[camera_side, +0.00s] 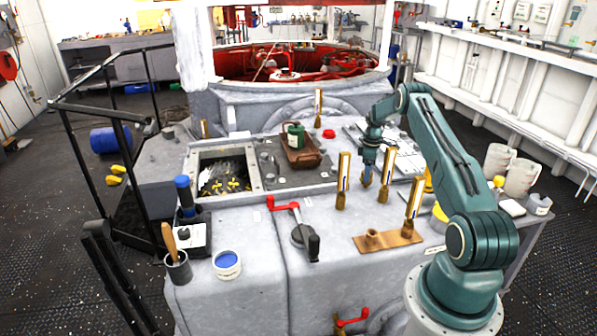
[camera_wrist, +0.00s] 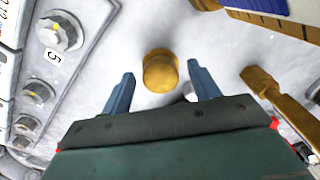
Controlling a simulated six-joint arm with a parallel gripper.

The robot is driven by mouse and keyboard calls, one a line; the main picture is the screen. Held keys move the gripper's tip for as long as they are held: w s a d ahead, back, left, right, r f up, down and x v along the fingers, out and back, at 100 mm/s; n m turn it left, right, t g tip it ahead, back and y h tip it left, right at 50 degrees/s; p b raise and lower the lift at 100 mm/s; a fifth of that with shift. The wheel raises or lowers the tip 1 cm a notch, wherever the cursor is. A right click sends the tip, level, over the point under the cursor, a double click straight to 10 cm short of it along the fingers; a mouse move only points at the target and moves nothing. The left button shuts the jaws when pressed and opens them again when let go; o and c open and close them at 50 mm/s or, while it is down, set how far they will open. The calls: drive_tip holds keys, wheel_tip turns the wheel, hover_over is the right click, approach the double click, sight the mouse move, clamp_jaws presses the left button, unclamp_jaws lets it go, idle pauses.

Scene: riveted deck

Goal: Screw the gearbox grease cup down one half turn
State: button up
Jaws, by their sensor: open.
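The grease cup (camera_wrist: 160,70) is a short round brass cap on the pale grey deck. In the wrist view it stands between the blue fingertips of my gripper (camera_wrist: 160,74), with a visible gap to each finger. In the side view my gripper (camera_side: 368,166) points down over the deck, right of the middle. A small brass piece (camera_side: 366,181) shows at its fingertips there, partly hidden by the fingers. My gripper is open and holds nothing. Whether the fingertips are level with the cap's sides I cannot tell.
A red-handled lever (camera_side: 284,204) and open hatch (camera_side: 224,150) lie further left.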

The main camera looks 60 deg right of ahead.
drive_tip(key=shift+c, duration=0.4)
drive_tip(key=c, duration=0.9)
drive_tip(key=shift+m, duration=0.3)
drive_tip(key=shift+m, duration=0.5)
drive_tip(key=o, duration=1)
